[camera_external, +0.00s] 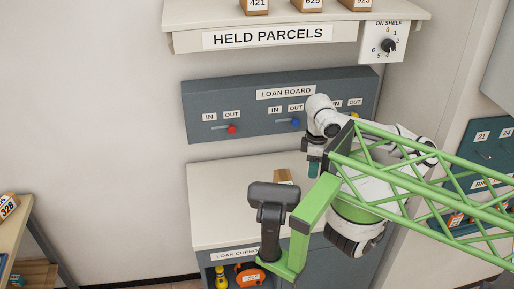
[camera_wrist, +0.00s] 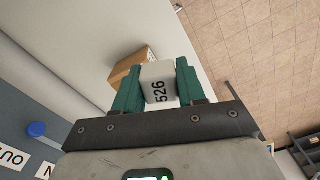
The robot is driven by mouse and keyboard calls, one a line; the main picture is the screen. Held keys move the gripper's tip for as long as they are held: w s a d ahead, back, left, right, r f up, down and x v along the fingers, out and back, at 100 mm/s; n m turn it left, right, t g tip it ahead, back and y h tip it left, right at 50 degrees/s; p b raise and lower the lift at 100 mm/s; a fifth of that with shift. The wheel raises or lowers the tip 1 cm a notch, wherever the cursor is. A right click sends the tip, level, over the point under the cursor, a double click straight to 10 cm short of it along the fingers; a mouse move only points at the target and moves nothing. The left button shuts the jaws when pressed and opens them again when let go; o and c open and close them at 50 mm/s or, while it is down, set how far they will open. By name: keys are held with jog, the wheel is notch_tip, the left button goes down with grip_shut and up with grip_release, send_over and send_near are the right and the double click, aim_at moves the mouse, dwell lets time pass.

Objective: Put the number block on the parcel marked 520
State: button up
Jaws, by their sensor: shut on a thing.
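My gripper (camera_wrist: 158,78) has two green fingers, shut on a pale block (camera_wrist: 160,92) whose face appears to read 526. In the external view my gripper (camera_external: 314,167) is low over the white counter, and the block cannot be made out there. A brown cardboard parcel (camera_wrist: 127,64) lies beyond the block in the wrist view, overlapped by the left finger. It also shows on the counter in the external view (camera_external: 283,174), just left of my gripper. I cannot read a number on it, or tell whether the block touches it. No label reading 520 is legible.
The held parcels shelf (camera_external: 350,14) carries several parcels above, with a dial (camera_external: 388,45) at its right. The loan board (camera_external: 200,98), with red and blue sliders, is behind the counter (camera_external: 215,190). A parcel marked 326 (camera_external: 8,206) is at far left. The counter's left part is clear.

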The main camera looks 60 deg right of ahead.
jog(key=shift+s+a+r, duration=0.25)
jog(key=shift+a+r, duration=0.05)
jog(key=shift+a, duration=0.05)
jog(key=shift+w+d+r+p, duration=0.1)
jog(key=shift+w+r+p, duration=0.05)
jog(key=shift+p, duration=0.4)
jog(key=w+p, duration=0.1)
jog(key=p, duration=0.1)
jog(key=shift+w+d+p, duration=0.15)
jog(key=shift+d+p, duration=0.05)
jog(key=shift+p, duration=0.15)
jog(key=w+d+f+p, duration=0.2)
jog(key=w+d+f, duration=0.15)
jog(key=w, duration=0.25)
send_over(286, 181)
jog(key=s, duration=0.1)
jog(key=f, duration=0.5)
jog(key=shift+a+f, duration=0.15)
jog(key=shift+a, duration=0.1)
jog(key=shift+w+d+f, duration=0.1)
jog(key=shift+w+f, duration=0.25)
jog(key=shift+f, duration=0.1)
jog(key=shift+w+d+f, duration=0.1)
jog(key=shift+w+f, duration=0.1)
jog(key=shift+f, duration=1.65)
jog(key=shift+f, duration=0.1)
